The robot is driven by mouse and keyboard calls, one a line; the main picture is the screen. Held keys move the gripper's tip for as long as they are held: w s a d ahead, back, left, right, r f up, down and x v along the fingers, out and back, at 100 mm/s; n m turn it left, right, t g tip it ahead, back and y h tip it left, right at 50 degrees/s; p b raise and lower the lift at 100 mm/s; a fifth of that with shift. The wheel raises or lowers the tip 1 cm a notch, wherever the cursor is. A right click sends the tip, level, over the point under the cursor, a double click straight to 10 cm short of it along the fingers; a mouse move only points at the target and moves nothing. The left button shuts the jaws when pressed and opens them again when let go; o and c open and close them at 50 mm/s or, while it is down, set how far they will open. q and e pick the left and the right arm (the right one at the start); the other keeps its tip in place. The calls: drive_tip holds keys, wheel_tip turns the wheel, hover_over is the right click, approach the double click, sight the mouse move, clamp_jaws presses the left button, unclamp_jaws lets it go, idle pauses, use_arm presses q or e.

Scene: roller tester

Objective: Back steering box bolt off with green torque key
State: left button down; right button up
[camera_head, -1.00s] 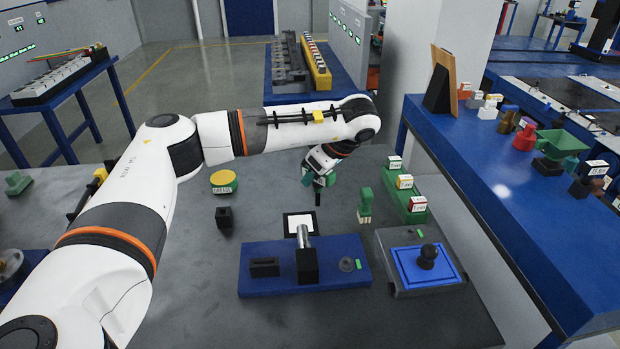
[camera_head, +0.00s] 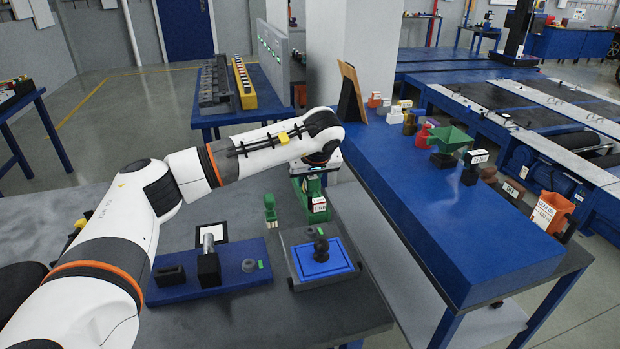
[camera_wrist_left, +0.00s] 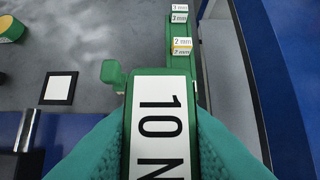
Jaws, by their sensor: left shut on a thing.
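My left gripper (camera_head: 312,178) is above the green rack (camera_head: 308,214), partly hidden behind my own forearm in the head view. In the left wrist view its teal fingers are shut on both sides of a green torque key (camera_wrist_left: 160,125) with a white label reading "10 N". The key's lower end is hidden. Just left of it stands a smaller green piece (camera_wrist_left: 113,72), also seen in the head view (camera_head: 270,210). I cannot tell any bolt apart. My right gripper is not in view.
Labelled blocks (camera_wrist_left: 181,46) stand along the rack. A blue plate (camera_head: 230,284) with a silver cylinder and a grey unit (camera_head: 350,265) with a blue top and black knob lie in front. A blue bench (camera_head: 430,215) stands to the right.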

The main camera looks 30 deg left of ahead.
sight(311, 200)
use_arm(q)
drive_tip(key=shift+r, duration=0.1)
drive_tip(key=shift+d+f+b, duration=0.1)
drive_tip(key=shift+f+b, duration=1.25)
drive_tip(key=shift+f, duration=1.65)
drive_tip(key=shift+f, duration=0.2)
drive_tip(key=shift+f+b, duration=0.5)
drive_tip(key=shift+f, duration=0.4)
